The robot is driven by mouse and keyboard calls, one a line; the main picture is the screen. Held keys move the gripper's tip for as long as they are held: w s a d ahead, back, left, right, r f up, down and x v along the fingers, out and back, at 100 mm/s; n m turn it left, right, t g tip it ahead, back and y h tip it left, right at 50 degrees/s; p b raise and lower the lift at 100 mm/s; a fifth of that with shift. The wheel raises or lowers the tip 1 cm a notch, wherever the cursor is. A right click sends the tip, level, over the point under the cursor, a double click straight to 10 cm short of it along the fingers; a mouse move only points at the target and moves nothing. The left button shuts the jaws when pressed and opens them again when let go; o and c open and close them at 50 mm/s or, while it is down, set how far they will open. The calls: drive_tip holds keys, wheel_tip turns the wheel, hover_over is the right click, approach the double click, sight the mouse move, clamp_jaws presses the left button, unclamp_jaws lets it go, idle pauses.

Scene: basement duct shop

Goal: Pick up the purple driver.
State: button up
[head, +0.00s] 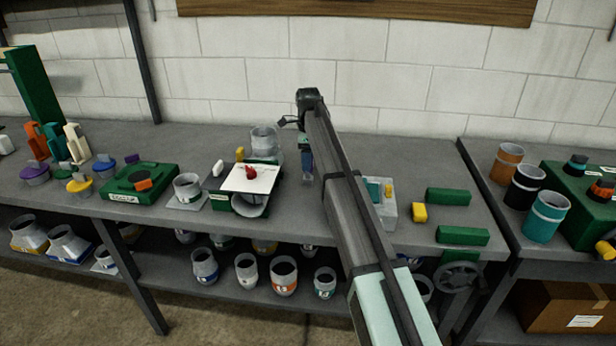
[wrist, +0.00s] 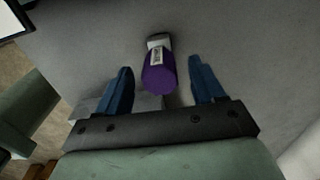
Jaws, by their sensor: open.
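The purple driver (wrist: 159,75) shows in the wrist view as a purple cylinder with a white label and a grey-white end, over the grey bench top. It lies between the two blue fingers of my gripper (wrist: 160,66), with a visible gap on each side. My gripper is open. In the head view my gripper (head: 307,163) is low over the middle of the bench, partly behind my arm. I cannot make out the driver there.
Left of my gripper, a white sheet (head: 262,180) with a red item lies on a stand, with a grey cup (head: 264,139) behind. To the right are a grey block (head: 387,212), a yellow block (head: 419,212) and green bars (head: 448,196). The wall is close behind the bench.

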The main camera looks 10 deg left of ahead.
wheel_tip(320, 180, down, 2)
drive_tip(key=shift+f, duration=0.1)
clamp_jaws()
idle(0.6)
